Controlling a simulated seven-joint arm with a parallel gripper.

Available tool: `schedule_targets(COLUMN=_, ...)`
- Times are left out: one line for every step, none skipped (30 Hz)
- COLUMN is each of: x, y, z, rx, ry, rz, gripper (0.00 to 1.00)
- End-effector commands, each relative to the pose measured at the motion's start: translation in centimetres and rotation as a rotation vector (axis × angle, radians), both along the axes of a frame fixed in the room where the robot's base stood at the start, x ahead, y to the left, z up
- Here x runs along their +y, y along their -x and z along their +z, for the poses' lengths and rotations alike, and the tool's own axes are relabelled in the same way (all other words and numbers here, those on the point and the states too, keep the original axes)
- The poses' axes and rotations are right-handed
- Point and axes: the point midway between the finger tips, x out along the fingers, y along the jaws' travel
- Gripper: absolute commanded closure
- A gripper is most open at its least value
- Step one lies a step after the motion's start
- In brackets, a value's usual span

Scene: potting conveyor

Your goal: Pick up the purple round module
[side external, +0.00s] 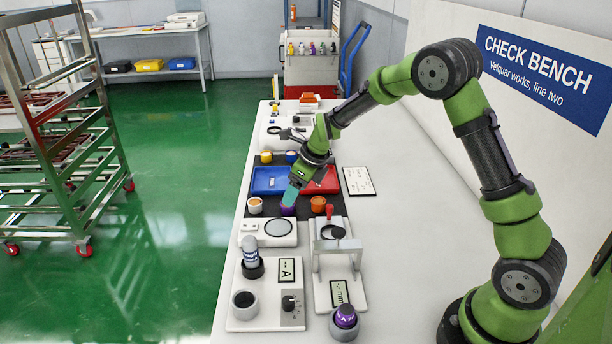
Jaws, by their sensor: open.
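A blue tray (268,181) and a red tray (325,182) lie just behind the row. Yellow (266,157) and blue (291,156) round pieces stand beyond them. Nearer are a scale (268,232), a gauge with an arch (337,257) and a meter block (268,300).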

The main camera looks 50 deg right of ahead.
Motion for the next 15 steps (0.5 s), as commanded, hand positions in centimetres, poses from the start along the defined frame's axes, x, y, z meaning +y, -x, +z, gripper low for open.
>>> schedule_targets(x=-0.1, y=-0.2, z=-0.4, rx=0.001, ry=0.0, rz=-0.001, gripper=0.3)
schedule_targets(x=-0.1, y=-0.3, z=-0.7, rx=0.002, ry=0.0, rz=-0.002, gripper=0.3)
schedule_targets(x=-0.2, y=-0.5, z=-1.2, rx=0.002, ry=0.0, rz=-0.002, gripper=0.3)
schedule_targets(x=-0.2, y=-0.7, z=-1.7, rx=0.004, ry=-0.001, rz=-0.002, gripper=0.3)
schedule_targets(x=-0.2, y=-0.9, z=-2.2, rx=0.005, ry=-0.002, rz=-0.002, gripper=0.3)
schedule_targets(x=-0.3, y=-1.2, z=-2.7, rx=0.003, ry=0.0, rz=-0.003, gripper=0.3)
schedule_targets(x=-0.3, y=-1.4, z=-3.2, rx=0.004, ry=-0.001, rz=-0.002, gripper=0.3)
schedule_targets(x=-0.1, y=-1.5, z=-3.5, rx=0.003, ry=0.0, rz=-0.001, gripper=0.3)
schedule_targets(x=-0.1, y=-1.7, z=-4.0, rx=0.003, ry=0.0, rz=0.0, gripper=0.3)
schedule_targets(x=0.0, y=-1.8, z=-4.2, rx=0.001, ry=0.0, rz=0.0, gripper=0.3)
schedule_targets(x=0.0, y=-2.0, z=-4.4, rx=0.001, ry=0.001, rz=0.0, gripper=0.3)
schedule_targets(x=0.0, y=-2.0, z=-4.6, rx=0.001, ry=0.0, rz=0.0, gripper=0.3)
schedule_targets(x=0.1, y=-2.1, z=-4.7, rx=0.001, ry=0.0, rz=-0.001, gripper=0.3)
schedule_targets(x=0.1, y=-2.1, z=-4.8, rx=0.0, ry=0.0, rz=-0.001, gripper=0.3)
schedule_targets(x=0.1, y=-2.1, z=-4.8, rx=0.0, ry=0.0, rz=-0.001, gripper=0.3)
